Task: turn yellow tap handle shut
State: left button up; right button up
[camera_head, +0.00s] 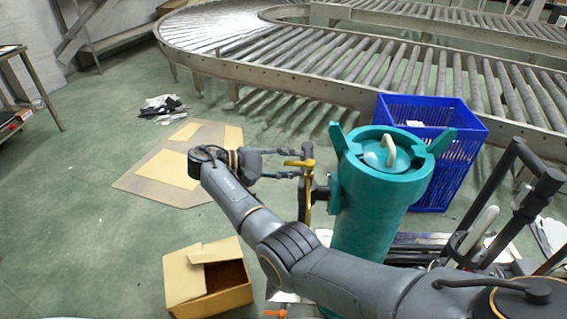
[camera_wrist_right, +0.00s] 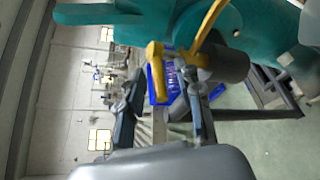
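The yellow tap handle (camera_head: 309,196) sits on the left side of a teal cylindrical tank (camera_head: 365,215), on a dark valve stub. It has a long, roughly vertical part and a short arm pointing left. My right gripper (camera_head: 297,163) reaches in from the left, its fingers around the level of that short arm. In the right wrist view, my right gripper (camera_wrist_right: 165,82) has its two fingers apart. The thick end of the yellow handle (camera_wrist_right: 156,72) shows between the fingertips, and its thin part curves up right. I cannot tell whether a finger touches it. My left gripper is not in view.
A blue crate (camera_head: 455,165) stands behind the tank at right, with a roller conveyor (camera_head: 320,65) beyond. An open cardboard box (camera_head: 205,292) is on the floor at lower left. A small orange handle (camera_head: 275,313) shows low by the tank. Black frame bars (camera_head: 520,215) stand at right.

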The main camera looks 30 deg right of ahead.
aim_at(285, 163)
jog(key=v, duration=0.5)
jog(key=shift+w+a+r, duration=0.1)
jog(key=shift+a, duration=0.05)
jog(key=shift+v, duration=0.95)
